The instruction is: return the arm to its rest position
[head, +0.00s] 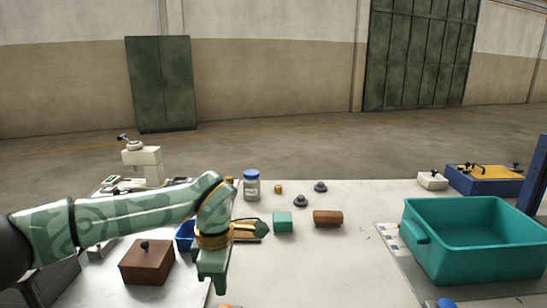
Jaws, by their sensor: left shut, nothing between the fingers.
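My left arm reaches in from the left across the table's left part. My right gripper is not in view.
A teal tub (475,240) stands at the right. A white press-like device (143,165) is at back left. The table's front middle is mostly clear.

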